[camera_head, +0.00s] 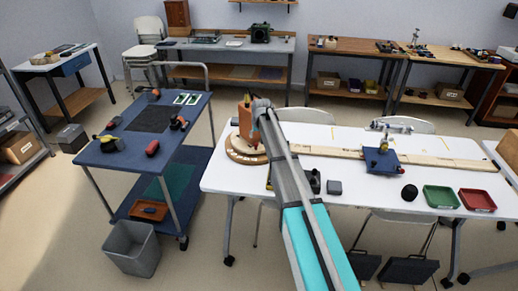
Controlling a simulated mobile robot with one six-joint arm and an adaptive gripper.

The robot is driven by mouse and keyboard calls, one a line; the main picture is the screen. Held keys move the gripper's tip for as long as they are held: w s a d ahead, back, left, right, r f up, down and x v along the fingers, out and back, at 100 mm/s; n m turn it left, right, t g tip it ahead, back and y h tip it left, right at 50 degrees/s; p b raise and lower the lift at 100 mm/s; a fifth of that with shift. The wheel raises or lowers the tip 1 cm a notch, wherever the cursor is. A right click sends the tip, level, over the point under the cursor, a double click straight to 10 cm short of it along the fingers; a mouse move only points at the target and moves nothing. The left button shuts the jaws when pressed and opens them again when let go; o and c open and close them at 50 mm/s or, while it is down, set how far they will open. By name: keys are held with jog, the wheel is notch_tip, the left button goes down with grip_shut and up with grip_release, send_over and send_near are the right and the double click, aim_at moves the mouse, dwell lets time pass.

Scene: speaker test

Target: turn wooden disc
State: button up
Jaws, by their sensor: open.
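The wooden disc (240,157) lies flat at the left end of the white table, with dark marks along its rim. An orange-brown upright object (245,118) stands on it. My arm reaches up from the bottom of the view, and my gripper (257,133) is at the disc, close to the right side of the orange-brown object. The gripper is open. Its fingertips are small and partly hidden, so I cannot tell whether they touch the disc or the object.
The white table (330,198) also holds a long wooden board (440,160), a blue plate fixture (381,161), a black ball (409,192), a green tray (440,197) and a red tray (477,200). A blue cart (105,160) stands left, with a grey bin (132,247) below.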

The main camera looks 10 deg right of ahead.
aim_at(256, 144)
jog(key=shift+b+x, duration=4)
jog(key=shift+x, duration=0.65)
